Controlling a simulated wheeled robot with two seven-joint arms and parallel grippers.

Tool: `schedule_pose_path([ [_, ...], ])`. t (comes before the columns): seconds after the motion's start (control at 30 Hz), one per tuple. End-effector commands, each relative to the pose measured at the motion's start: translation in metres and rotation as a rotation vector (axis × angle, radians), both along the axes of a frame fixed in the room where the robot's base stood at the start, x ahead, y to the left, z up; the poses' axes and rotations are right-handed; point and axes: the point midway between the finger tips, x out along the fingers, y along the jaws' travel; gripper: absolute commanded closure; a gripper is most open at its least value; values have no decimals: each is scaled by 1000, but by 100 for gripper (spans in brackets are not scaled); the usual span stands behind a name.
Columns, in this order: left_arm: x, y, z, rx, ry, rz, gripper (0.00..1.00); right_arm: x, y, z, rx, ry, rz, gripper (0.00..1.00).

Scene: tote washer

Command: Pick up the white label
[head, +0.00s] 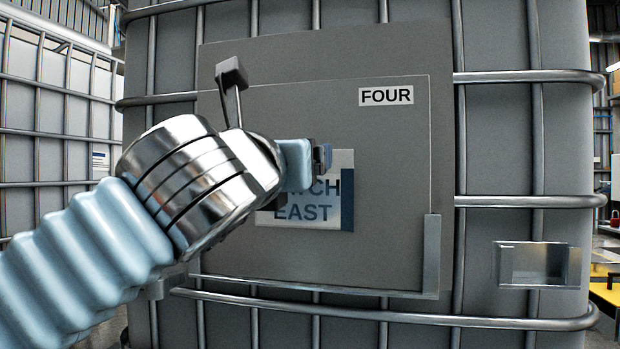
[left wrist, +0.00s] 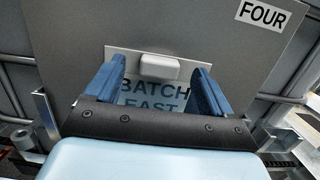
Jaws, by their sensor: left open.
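The white label (head: 335,160) reads "…TCH EAST" in the head view and has a dark blue band along its right side. It stands on the grey panel (head: 300,110), partly hidden by my left gripper (head: 324,158). In the left wrist view the label (left wrist: 130,98) reads "BATCH EAST". A pale grey tab (left wrist: 158,67) sticks out near its top edge. My left gripper (left wrist: 160,68) is open, with one blue finger on each side of the tab. I cannot tell whether the fingers touch it. My right gripper is not in view.
A sign (head: 386,96) reading "FOUR" is at the panel's upper right. A metal bracket (head: 432,255) stands at its lower right corner. Metal cage bars (head: 525,201) surround the grey tank. A small metal holder (head: 540,265) hangs at right.

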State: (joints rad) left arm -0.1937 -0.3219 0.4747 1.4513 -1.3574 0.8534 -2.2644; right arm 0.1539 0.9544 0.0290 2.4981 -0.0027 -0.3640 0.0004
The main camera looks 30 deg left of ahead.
Motion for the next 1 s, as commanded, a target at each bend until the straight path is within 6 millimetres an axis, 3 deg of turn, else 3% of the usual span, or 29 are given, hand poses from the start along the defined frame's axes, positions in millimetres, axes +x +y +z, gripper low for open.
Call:
schedule_pose_path([
  [0.17,22,5,3,-1,2,0,17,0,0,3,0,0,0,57],
  [0.4,24,6,4,-1,0,0,17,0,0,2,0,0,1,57],
  [0.8,24,5,3,-1,1,0,77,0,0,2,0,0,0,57],
  [1.0,23,5,4,-1,0,-1,79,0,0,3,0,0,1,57],
])
